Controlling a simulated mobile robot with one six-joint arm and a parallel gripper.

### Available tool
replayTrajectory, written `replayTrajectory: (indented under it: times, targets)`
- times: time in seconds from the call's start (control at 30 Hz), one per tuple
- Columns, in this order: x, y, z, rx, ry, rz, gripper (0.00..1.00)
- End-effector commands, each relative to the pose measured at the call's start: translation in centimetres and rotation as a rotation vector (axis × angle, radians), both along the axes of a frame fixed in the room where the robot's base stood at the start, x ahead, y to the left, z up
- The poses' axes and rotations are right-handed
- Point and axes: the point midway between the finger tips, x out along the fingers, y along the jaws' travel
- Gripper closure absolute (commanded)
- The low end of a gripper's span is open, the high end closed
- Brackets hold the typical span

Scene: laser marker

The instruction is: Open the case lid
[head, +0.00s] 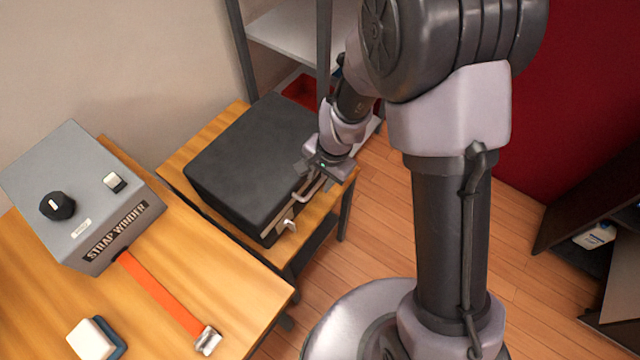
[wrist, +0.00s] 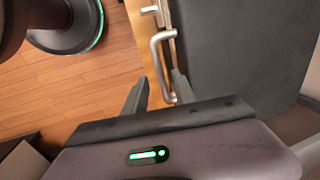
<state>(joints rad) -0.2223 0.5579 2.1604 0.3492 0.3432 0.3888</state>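The dark grey case (head: 250,160) sits on a small wooden table with its lid down. A metal handle (head: 304,190) and a latch (head: 289,223) show on its front side. My gripper (head: 318,172) is at the front side near the case's far right corner, hiding that part. In the wrist view, the case (wrist: 235,45) fills the upper right, with the handle (wrist: 156,55) along its edge. Nothing is seen gripped; contact with the case cannot be told.
A grey strap winder (head: 85,195) with an orange strap (head: 160,295) stands on the left wooden table (head: 215,300). A metal shelf (head: 290,35) with a red bin (head: 300,91) stands behind the case. Wooden floor (head: 385,215) is clear in front.

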Motion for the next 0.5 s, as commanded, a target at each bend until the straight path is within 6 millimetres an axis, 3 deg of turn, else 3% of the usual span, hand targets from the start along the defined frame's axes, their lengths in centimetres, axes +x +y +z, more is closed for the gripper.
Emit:
replayTrajectory:
  times: [0.1,0.4,0.5]
  targets:
    - [0.09,0.16,-0.94,0.001,0.001,-0.001,0.67]
    - [0.14,0.19,-0.98,0.0,0.0,0.0,0.67]
    - [0.14,0.19,-0.98,0.0,0.0,0.0,0.87]
